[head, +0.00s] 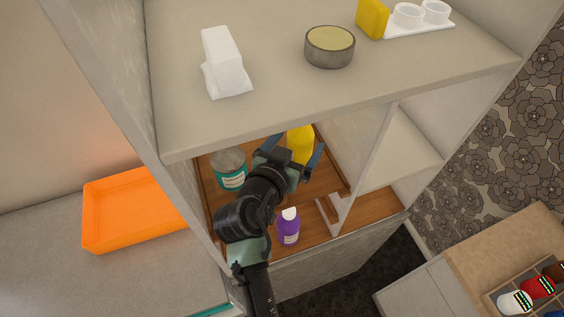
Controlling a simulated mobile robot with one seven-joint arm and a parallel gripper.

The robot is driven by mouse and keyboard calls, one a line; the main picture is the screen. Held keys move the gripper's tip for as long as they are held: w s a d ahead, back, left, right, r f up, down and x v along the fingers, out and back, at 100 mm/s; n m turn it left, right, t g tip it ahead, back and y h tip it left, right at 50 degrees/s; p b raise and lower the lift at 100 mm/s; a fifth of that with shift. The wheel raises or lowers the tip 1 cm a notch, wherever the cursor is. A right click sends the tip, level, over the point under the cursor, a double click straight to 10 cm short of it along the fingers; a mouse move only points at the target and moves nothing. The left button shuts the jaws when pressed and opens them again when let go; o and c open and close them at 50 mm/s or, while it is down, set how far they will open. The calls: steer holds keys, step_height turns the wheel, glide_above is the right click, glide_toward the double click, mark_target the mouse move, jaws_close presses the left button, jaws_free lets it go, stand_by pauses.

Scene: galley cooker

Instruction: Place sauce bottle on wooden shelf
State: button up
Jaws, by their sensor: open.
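A yellow bottle (300,143), which looks like the sauce bottle, is on the wooden shelf (262,228) in the lower compartment of the cabinet. Its top is hidden by the upper board and its lower part by my gripper. My gripper (294,152) is open, with one dark blue finger on each side of the yellow bottle. I cannot tell whether the fingers touch it. My arm reaches into the compartment from the front and hides part of the shelf.
A teal-labelled jar (230,170) stands left of my gripper, and a purple bottle (289,227) stands near the shelf's front edge. A side wall and an upper board (270,80) bound the compartment. An orange tray (135,208) is outside, to the left.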

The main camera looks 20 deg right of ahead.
steer(key=b+v, duration=0.3)
steer(key=v, duration=0.7)
steer(key=shift+s+b, duration=0.15)
steer(key=shift+b, duration=0.25)
